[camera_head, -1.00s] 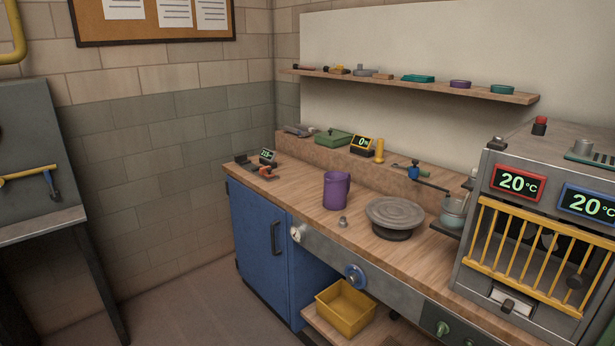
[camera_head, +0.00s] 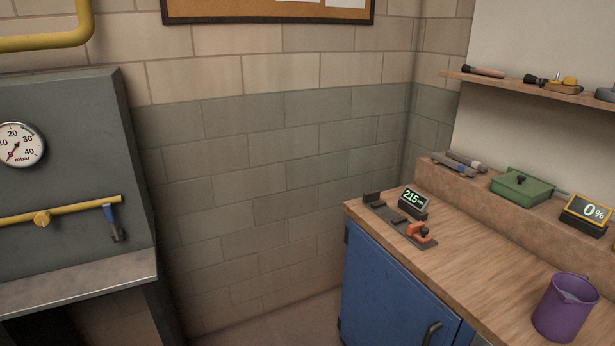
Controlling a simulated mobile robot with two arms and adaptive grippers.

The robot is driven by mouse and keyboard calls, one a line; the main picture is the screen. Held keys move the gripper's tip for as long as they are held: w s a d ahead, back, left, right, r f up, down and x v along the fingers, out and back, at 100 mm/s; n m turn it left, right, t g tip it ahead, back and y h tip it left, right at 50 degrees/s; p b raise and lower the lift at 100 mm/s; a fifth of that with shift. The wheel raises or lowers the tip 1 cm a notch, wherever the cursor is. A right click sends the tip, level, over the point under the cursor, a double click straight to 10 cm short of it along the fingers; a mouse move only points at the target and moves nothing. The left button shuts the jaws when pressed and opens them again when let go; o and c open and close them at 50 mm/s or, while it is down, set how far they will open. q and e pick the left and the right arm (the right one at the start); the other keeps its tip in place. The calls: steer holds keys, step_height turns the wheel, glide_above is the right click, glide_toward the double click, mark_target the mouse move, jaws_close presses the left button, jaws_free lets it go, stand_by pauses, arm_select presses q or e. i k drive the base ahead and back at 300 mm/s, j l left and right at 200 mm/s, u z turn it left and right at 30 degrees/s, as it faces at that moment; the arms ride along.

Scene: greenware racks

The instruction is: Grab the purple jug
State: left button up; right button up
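The purple jug (camera_head: 562,312) stands upright on the wooden worktop (camera_head: 470,262), at the lower right of the head view. It looks open at the top, with something pale showing inside. Its bottom edge is close to the lower part of the picture. Neither of my grippers shows in the view.
A clamp-like tool (camera_head: 402,224) and a small display (camera_head: 413,203) sit at the worktop's left end. A green box (camera_head: 522,188) and a percent display (camera_head: 587,214) stand on the raised ledge. A blue cabinet (camera_head: 390,290) is below. A grey gauge panel (camera_head: 70,170) stands left.

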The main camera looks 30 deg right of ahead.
mark_target(570, 298)
steer(key=i+z, duration=0.15)
steer(key=i, duration=0.25)
steer(key=i+j+z, duration=0.15)
steer(key=i, duration=0.25)
steer(key=i+z, duration=0.15)
steer(key=z, duration=0.25)
steer(key=i+j+z, duration=0.1)
steer(key=z, duration=0.3)
steer(key=i+j+z, duration=0.1)
steer(key=z, duration=0.3)
steer(key=j+z, duration=0.25)
steer(key=z, duration=0.15)
steer(key=i, duration=0.05)
